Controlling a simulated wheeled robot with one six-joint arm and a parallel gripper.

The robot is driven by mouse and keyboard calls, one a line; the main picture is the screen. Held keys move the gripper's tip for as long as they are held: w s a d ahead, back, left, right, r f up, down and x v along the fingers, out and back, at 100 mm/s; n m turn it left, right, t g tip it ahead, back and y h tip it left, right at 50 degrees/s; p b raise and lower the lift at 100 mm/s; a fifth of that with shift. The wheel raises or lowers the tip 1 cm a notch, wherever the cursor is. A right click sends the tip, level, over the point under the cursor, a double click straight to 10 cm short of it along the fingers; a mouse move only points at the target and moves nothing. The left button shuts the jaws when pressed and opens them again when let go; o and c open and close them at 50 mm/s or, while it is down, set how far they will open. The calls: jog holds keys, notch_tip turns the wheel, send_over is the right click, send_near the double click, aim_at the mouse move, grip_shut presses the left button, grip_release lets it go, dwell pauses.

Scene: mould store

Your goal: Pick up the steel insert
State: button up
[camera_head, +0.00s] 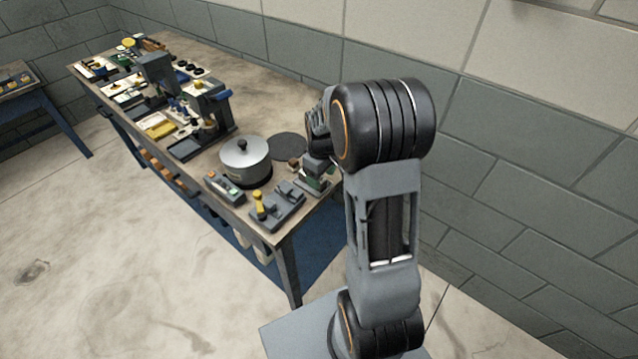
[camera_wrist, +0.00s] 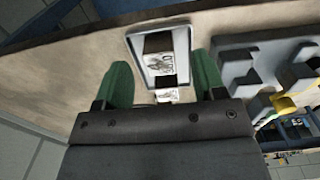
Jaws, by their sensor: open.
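In the wrist view a small light-rimmed tray (camera_wrist: 132,62) lies on the bench top. In it is a dark piece with pale, patterned faces (camera_wrist: 158,43); it may be the steel insert, but I cannot tell for sure. A small pale patterned piece (camera_wrist: 167,94) shows at the tray's near end. In the head view my gripper (camera_head: 318,172) is small and partly hidden by my arm, over the bench's near right end.
A grey slotted block (camera_head: 279,207) with a yellow-topped part (camera_head: 257,198) stands at the bench corner. A lidded pot (camera_head: 245,160) and a dark disc (camera_head: 288,147) are behind. A press (camera_head: 213,108) and several tools fill the left. Bare bench top (camera_head: 275,95) lies along the wall.

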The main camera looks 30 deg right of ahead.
jog(key=shift+f, duration=1.4)
jog(key=c, duration=1.2)
